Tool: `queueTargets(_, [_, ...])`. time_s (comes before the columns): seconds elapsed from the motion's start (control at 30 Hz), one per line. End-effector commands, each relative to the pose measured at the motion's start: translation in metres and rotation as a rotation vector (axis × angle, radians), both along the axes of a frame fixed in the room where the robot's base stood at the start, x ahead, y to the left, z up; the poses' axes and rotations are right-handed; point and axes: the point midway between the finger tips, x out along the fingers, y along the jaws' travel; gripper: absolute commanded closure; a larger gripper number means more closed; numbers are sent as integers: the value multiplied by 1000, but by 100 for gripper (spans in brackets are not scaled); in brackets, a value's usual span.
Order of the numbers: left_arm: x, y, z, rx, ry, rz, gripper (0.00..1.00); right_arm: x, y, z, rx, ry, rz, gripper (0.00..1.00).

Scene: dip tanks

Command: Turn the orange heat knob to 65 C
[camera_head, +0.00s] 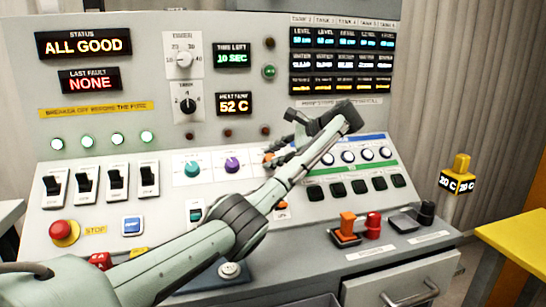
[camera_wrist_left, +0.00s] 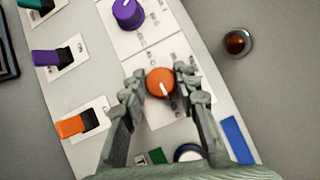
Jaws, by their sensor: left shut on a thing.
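The orange heat knob (camera_wrist_left: 160,80) sits on a white plate in the left wrist view, its white pointer line slanting down and slightly right. My left gripper (camera_wrist_left: 163,86) has one finger on each side of the knob and is shut on it. In the head view the knob (camera_head: 268,157) is mostly hidden behind my left gripper (camera_head: 277,156) and arm. A temperature display (camera_head: 234,103) on the upright panel reads 52 C. My right gripper is not in view.
A purple knob (camera_wrist_left: 128,13) is beside the orange one, and a teal knob (camera_head: 192,168) lies further left. An orange switch (camera_wrist_left: 71,126) and a purple switch (camera_wrist_left: 47,57) are nearby. A red stop button (camera_head: 64,232) is at the panel's left. The status display (camera_head: 83,44) reads ALL GOOD.

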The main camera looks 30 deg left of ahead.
Motion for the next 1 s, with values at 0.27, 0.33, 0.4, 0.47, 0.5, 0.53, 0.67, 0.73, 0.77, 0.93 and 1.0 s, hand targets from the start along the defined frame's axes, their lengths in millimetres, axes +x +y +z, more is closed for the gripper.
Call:
queueTargets(0.27, [1,-1,1,6,2,-15,99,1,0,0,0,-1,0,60])
queueTargets(0.33, [1,-1,1,5,2,-14,99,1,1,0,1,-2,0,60])
queueTargets(0.4, [1,-1,1,5,2,-14,99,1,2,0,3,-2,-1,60])
queueTargets(0.47, [1,-1,1,5,2,-14,99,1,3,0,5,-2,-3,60])
queueTargets(0.5, [1,-1,1,5,2,-14,65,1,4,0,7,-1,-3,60])
queueTargets(0.53, [1,-1,1,5,2,-14,61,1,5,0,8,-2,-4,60])
queueTargets(0.67, [1,-1,0,5,3,-12,49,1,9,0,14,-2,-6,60])
queueTargets(0.73, [1,-1,0,4,4,-11,49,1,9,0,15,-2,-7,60])
queueTargets(0.77, [1,-1,0,4,4,-11,49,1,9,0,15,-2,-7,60])
queueTargets(0.93, [1,-2,1,3,4,-10,49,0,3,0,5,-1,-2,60])
queueTargets(1.0, [1,-6,3,3,3,-12,49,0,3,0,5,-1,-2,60])
